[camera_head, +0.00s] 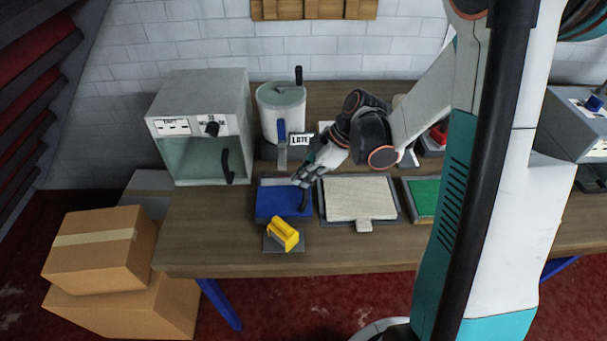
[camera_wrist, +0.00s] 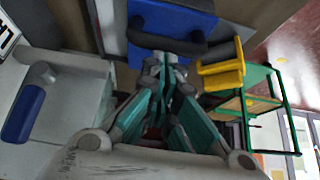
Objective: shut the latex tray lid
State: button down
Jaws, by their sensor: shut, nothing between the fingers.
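The latex tray's blue lid (camera_head: 278,203) lies low on the table, near the "LATE" sign (camera_head: 300,140). A grey strip shows along its back edge; I cannot tell whether the lid is fully shut. A dark bar handle (camera_head: 304,200) is on its right side. In the wrist view the blue lid (camera_wrist: 175,22) and dark handle (camera_wrist: 165,43) are just beyond my fingertips. My gripper (camera_head: 299,182) is shut and empty, over the lid's back right part by the handle. It also shows in the wrist view (camera_wrist: 168,62); contact with the handle is unclear.
A yellow-handled tool (camera_head: 283,233) stands in front of the lid. A tray with a beige pad (camera_head: 361,198) is to the right, then a green one (camera_head: 423,196).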

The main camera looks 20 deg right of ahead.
jog(key=shift+s+d+f+b, duration=0.1)
jog(key=shift+d+f+b, duration=0.1)
jog(key=shift+f+b, duration=0.3)
jog(key=shift+s+d+f+b, duration=0.1)
jog(key=shift+d+f+b, duration=0.05)
jog(key=shift+f+b, duration=0.25)
jog(key=shift+r, duration=0.1)
